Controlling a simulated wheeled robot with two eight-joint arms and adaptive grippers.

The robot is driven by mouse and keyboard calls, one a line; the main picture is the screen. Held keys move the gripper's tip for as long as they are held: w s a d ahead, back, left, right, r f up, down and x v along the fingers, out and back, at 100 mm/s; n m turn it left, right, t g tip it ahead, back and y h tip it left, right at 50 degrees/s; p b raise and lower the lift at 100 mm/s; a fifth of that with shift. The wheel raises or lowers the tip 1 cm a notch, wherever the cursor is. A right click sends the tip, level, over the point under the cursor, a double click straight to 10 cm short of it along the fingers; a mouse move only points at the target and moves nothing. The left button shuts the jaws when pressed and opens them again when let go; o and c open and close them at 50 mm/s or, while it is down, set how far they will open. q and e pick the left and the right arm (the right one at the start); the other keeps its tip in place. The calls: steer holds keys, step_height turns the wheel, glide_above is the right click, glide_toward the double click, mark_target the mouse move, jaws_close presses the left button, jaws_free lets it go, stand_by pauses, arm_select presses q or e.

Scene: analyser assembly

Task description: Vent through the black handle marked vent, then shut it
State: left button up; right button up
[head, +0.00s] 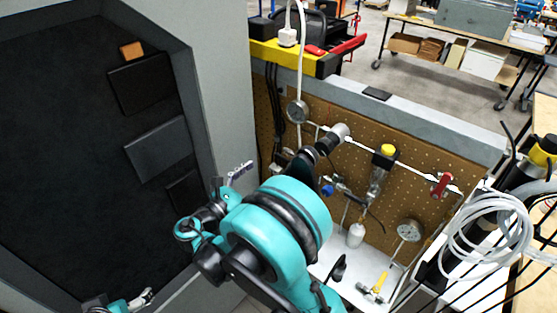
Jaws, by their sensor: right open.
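The pegboard panel (410,165) carries a silver tube line with valves and gauges. Dark handle-like parts show on it: a thin black lever (374,216) below the yellow-capped valve (388,151), and a thick black fitting (316,154) near the line's left end. No vent marking is readable, so I cannot tell which is the vent handle. My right gripper (240,169) is open and empty, left of the panel and apart from its parts, in front of the grey cabinet wall. My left gripper (147,294) shows small at the bottom left; its jaw state is unclear.
My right arm hides the lower left of the panel. A red-handled valve (441,185) and a gauge (408,231) are at the right. A yellow-handled tool (374,288) lies on the white shelf. Coiled white tubing (490,235) crowds the right side.

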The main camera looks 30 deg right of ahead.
mark_target(283, 159)
steer(key=b+x, duration=0.1)
steer(key=x, duration=0.6)
steer(key=shift+d+b, duration=0.25)
steer(key=shift+b, duration=0.05)
steer(key=shift+w, duration=0.1)
steer(key=c, duration=1.2)
